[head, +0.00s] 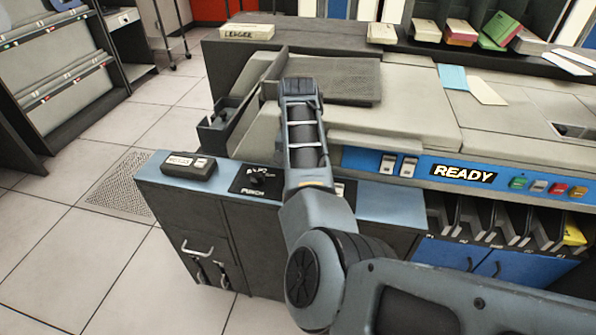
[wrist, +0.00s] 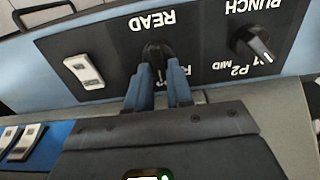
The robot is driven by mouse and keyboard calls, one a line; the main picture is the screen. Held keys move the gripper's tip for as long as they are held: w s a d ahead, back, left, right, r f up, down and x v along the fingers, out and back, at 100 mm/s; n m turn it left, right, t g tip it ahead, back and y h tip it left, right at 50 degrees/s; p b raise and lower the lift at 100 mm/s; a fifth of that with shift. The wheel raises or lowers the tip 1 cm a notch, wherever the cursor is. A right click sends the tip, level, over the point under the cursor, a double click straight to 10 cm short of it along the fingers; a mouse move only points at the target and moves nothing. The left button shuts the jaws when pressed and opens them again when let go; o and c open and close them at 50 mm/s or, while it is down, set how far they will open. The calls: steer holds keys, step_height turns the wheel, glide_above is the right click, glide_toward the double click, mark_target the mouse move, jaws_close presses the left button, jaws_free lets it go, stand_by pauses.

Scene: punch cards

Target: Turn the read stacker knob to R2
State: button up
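In the wrist view the read stacker knob (wrist: 157,50) is black and sits under the upside-down word READ on a black panel (wrist: 112,58). My gripper (wrist: 159,68) has its two blue fingers close together, one on each side of the knob's lower part. The fingers look shut on it. Lettering below the knob is partly hidden by the fingers, so the pointed setting cannot be read. In the head view my forearm and wrist hide the read knob and my fingertips.
The punch knob (wrist: 257,43) is beside it, also in the head view (head: 259,177). A white rocker switch (wrist: 84,70) is on the other side. A small grey box (head: 188,166) stands on the blue ledge. Card pockets (head: 490,222) line the front right.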

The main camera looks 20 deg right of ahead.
steer(key=shift+o, duration=1.4)
steer(key=shift+r, duration=0.1)
step_height(320, 180, up, 8)
steer(key=shift+f, duration=0.2)
